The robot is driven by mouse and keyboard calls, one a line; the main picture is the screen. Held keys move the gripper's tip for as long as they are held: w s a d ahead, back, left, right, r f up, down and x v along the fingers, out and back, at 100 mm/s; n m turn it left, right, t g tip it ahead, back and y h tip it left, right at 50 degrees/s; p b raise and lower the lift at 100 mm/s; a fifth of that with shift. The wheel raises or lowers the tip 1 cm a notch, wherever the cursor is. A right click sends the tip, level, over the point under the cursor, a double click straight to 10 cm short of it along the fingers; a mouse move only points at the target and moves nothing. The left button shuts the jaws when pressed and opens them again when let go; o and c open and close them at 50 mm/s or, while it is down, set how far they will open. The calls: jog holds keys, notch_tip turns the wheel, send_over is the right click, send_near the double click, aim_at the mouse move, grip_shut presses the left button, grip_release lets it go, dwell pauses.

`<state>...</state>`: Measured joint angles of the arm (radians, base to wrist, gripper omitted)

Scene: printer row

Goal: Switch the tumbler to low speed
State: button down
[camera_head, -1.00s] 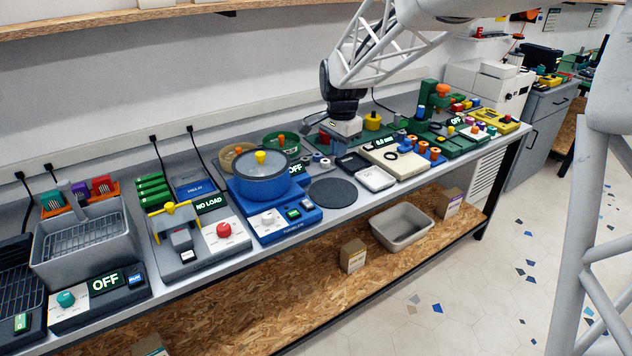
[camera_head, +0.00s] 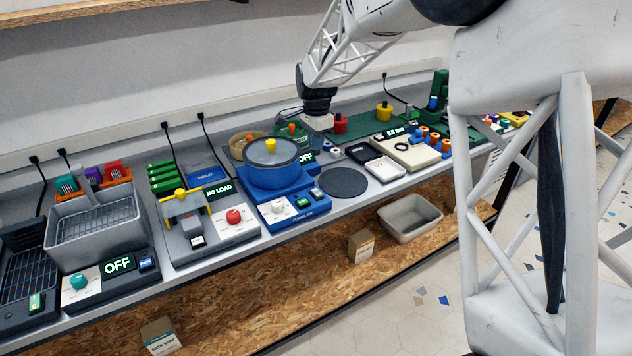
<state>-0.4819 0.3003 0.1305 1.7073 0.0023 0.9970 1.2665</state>
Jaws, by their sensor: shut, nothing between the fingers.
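The tumbler (camera_head: 272,188) is a blue machine with a round drum, a grey lid and a yellow lid knob, standing mid-bench. Its white dial (camera_head: 278,208) is on the front panel, with a green-lit switch (camera_head: 302,203) to its right. The dial's setting is too small to read. A display behind the drum (camera_head: 306,157) reads OFF. My gripper (camera_head: 320,138) is shut and empty, above the bench behind and to the right of the drum, apart from the dial. Its fingertips are small and hard to make out.
A dark round pad (camera_head: 343,183) lies right of the tumbler. A grey machine with a red knob (camera_head: 234,216) and yellow handle stands to the left. A scale-like device (camera_head: 410,148) and trays (camera_head: 384,170) lie to the right. My arm covers the right of the view.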

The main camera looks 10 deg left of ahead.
jog(key=shift+f, duration=0.15)
send_over(316, 187)
notch_tip(316, 187, down, 10)
jog(key=shift+f, duration=0.1)
dwell(0.5)
jog(key=shift+r, duration=0.2)
jog(key=shift+r, duration=0.6)
jog(key=shift+r, duration=0.15)
notch_tip(316, 187, up, 14)
jog(key=s+d, duration=0.1)
jog(key=shift+s+d+f, duration=0.2)
jog(key=shift+s+d, duration=0.15)
dwell(0.4)
